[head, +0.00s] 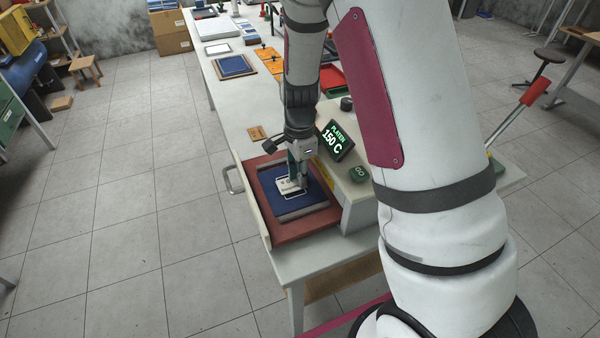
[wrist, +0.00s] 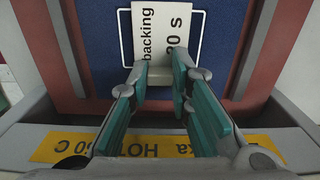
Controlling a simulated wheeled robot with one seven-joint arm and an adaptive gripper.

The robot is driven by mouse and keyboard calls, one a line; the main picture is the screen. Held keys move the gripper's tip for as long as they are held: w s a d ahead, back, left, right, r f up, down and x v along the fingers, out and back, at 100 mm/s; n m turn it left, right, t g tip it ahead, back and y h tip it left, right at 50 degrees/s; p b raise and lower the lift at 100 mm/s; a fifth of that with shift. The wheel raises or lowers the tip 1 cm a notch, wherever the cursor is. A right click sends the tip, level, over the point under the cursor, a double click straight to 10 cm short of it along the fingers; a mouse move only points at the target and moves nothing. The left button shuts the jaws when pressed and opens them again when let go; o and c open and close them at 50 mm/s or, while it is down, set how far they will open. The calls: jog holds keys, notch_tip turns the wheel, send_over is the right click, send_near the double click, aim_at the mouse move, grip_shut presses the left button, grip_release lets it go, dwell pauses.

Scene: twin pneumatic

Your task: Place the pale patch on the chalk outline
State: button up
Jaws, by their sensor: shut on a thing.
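The pale patch (wrist: 165,32), printed with dark letters including "backing", lies over the white chalk outline (wrist: 119,40) on navy cloth. It also shows in the head view (head: 287,187). It sits slightly turned against the outline, whose left and right sides show on either side of it. My gripper (wrist: 160,76) is shut on its near edge. In the head view my gripper (head: 297,179) points down over the cloth and hides part of the patch. I cannot tell whether the patch touches the cloth.
The navy cloth (head: 316,208) lies on a red-brown press bed (head: 300,231). A display reading "PLATEN 150 C" (head: 336,139) and a dark green button (head: 359,174) are close on the right. A yellow hot-warning label (wrist: 65,147) lies near my fingers.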

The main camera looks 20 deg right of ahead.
jog(key=shift+f, duration=0.1)
jog(key=o, duration=0.8)
notch_tip(320, 180, up, 12)
jog(key=shift+s+a+r+n+t, duration=0.4)
jog(key=shift+s+r+n+t, duration=0.5)
jog(key=shift+s+r+n, duration=2.3)
jog(key=shift+s+a+r+n+t, duration=0.4)
jog(key=shift+s+r+n+t, duration=0.5)
jog(key=shift+s+r+n, duration=2.35)
jog(key=shift+s+a+r+n+t, duration=0.4)
jog(key=shift+s+r+n+t, duration=0.5)
jog(key=shift+s+r+n, duration=2.3)
jog(key=s+f, duration=0.1)
jog(key=s+f+m, duration=0.1)
jog(key=shift+f+m, duration=0.25)
jog(key=shift+f, duration=0.15)
